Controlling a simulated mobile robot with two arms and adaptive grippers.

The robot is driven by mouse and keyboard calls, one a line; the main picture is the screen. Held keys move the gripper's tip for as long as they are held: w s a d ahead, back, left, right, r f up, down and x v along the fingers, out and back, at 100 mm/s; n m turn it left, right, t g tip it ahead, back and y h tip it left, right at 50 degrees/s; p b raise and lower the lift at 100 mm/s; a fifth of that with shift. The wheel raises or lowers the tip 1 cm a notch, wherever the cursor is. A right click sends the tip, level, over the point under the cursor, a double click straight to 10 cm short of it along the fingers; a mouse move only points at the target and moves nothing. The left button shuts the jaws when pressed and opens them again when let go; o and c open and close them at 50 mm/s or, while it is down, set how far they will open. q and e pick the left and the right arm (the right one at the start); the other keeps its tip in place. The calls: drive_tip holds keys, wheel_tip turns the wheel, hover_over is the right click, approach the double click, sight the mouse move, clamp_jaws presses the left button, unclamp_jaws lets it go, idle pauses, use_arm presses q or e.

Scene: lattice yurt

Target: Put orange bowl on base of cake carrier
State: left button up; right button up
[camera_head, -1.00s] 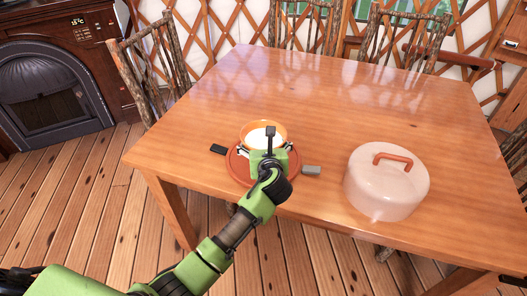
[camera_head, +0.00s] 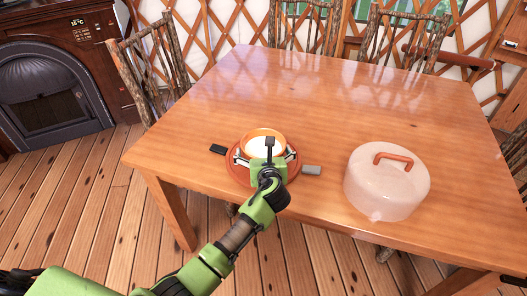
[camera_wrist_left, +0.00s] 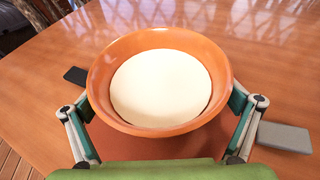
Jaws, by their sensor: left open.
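The orange bowl (camera_head: 282,139) with a white inside appears to rest upright on the flat red-orange base of the cake carrier (camera_head: 235,168), near the table's front edge. In the left wrist view the bowl (camera_wrist_left: 220,80) fills the middle, and part of the base (camera_wrist_left: 150,148) shows below it. My left gripper (camera_head: 265,155) is open, with one finger on each side of the bowl; it also shows in the left wrist view (camera_wrist_left: 162,108). Whether the fingers still touch the bowl is unclear. The clear domed lid (camera_head: 386,190) with an orange handle stands to the right. My right gripper is not seen.
A dark block (camera_head: 218,149) lies left of the base and a grey block (camera_head: 312,170) lies right of it, both close to the gripper. The back of the wooden table (camera_head: 330,90) is clear. Chairs (camera_head: 150,65) stand around it.

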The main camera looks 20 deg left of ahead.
use_arm(q)
drive_tip(key=shift+r, duration=0.2)
drive_tip(key=p+v, duration=0.1)
drive_tip(key=v, duration=1.1)
